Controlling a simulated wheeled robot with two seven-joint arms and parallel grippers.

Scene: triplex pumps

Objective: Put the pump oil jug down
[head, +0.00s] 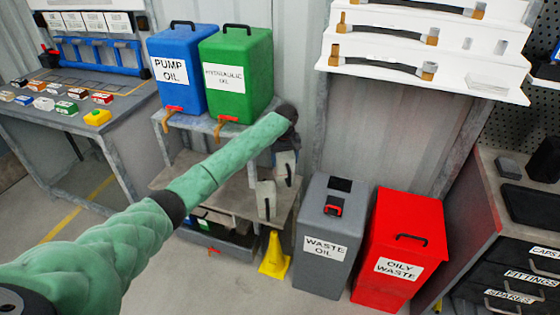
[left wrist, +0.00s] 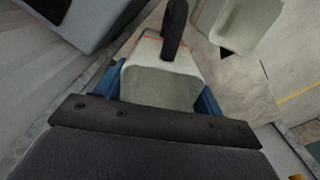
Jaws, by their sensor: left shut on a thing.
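My left gripper (left wrist: 162,88) is shut on a pale grey jug (left wrist: 160,80) with a dark handle; its blue fingers are on both sides of the jug. In the head view, this jug (head: 284,172) shows just below the end of my left arm, over the back right of the lower shelf (head: 222,180). I cannot tell whether its base touches the shelf. A second, similar pale jug (head: 265,201) stands at the shelf's front right; it also shows in the left wrist view (left wrist: 245,22). No label is readable on either jug. My right gripper is out of view.
A blue pump oil container (head: 177,80) and a green hydraulic oil container (head: 240,85) stand above, with taps in front. A grey waste oil bin (head: 318,265) and red oily waste bin (head: 393,285) stand at right. A yellow cone (head: 274,258) is beside the shelf.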

